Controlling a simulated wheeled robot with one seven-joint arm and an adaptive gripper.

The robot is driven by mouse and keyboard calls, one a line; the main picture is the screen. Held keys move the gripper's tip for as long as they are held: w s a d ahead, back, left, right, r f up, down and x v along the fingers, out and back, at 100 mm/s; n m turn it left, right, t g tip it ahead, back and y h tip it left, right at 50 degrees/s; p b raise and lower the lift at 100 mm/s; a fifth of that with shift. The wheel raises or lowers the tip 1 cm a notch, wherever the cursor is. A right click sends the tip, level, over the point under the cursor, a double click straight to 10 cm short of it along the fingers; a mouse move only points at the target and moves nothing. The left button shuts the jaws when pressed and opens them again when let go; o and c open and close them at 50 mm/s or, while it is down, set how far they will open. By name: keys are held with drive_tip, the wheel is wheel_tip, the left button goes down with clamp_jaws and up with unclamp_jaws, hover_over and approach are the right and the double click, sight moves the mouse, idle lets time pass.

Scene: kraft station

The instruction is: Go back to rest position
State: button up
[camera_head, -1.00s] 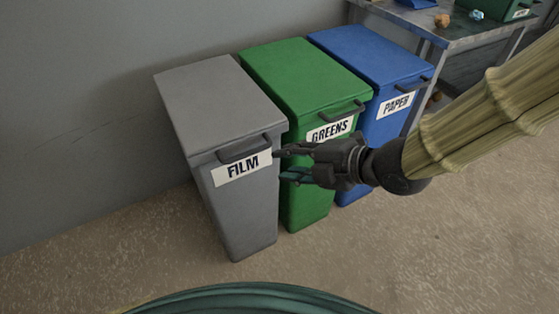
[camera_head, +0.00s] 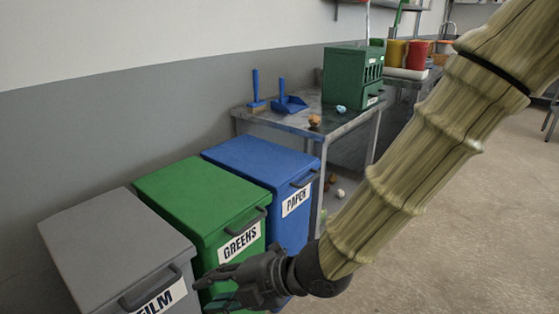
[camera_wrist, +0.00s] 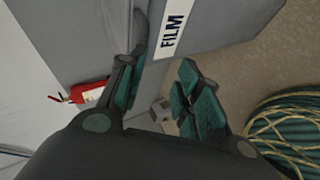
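My gripper (camera_head: 215,289) is at the bottom of the head view, in front of the green bin labelled GREENS (camera_head: 183,188) and to the right of the grey bin labelled FILM (camera_head: 108,240). In the wrist view the two fingers of my gripper (camera_wrist: 158,92) stand apart with nothing between them. The grey bin's side and FILM label (camera_wrist: 172,28) show just beyond the fingers. I cannot tell whether a finger touches the bin. My arm runs up to the right edge.
A blue PAPER bin (camera_head: 262,165) stands beside the green one. A metal table (camera_head: 350,118) behind holds a blue dustpan (camera_head: 289,105), a brush (camera_head: 256,95) and a green crate (camera_head: 345,75). Small items lie on the floor under it. A red extinguisher (camera_wrist: 85,92) shows in the wrist view.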

drive_tip(key=d+f+m+h, duration=0.2)
drive_tip(key=d+f+m, duration=0.35)
drive_tip(key=f, duration=0.35)
drive_tip(key=d+f+m+t+h, duration=0.1)
drive_tip(key=d+f+m, duration=0.45)
drive_tip(key=f, duration=0.25)
drive_tip(key=d+f+m+h, duration=0.2)
drive_tip(key=d+f+m, duration=0.3)
drive_tip(key=f+m, duration=0.3)
drive_tip(key=s+d+f+m+g+h, duration=0.1)
drive_tip(key=s+d+f+m+h, duration=0.2)
drive_tip(key=s+d+f+m, duration=0.5)
drive_tip(key=s+d+f+m+g+h, duration=0.2)
drive_tip(key=s+d+f+m+h, duration=0.2)
drive_tip(key=s+d+f, duration=0.55)
drive_tip(key=w+d+r+p, duration=0.1)
drive_tip(key=d+r+p, duration=0.1)
drive_tip(key=r+p, duration=1)
drive_tip(key=w+d+r+p, duration=0.1)
drive_tip(key=d+r+p, duration=0.1)
drive_tip(key=r+p, duration=1)
drive_tip(key=shift+w+d+r+p, duration=0.25)
drive_tip(key=shift+r+p, duration=0.15)
drive_tip(key=shift+p, duration=0.75)
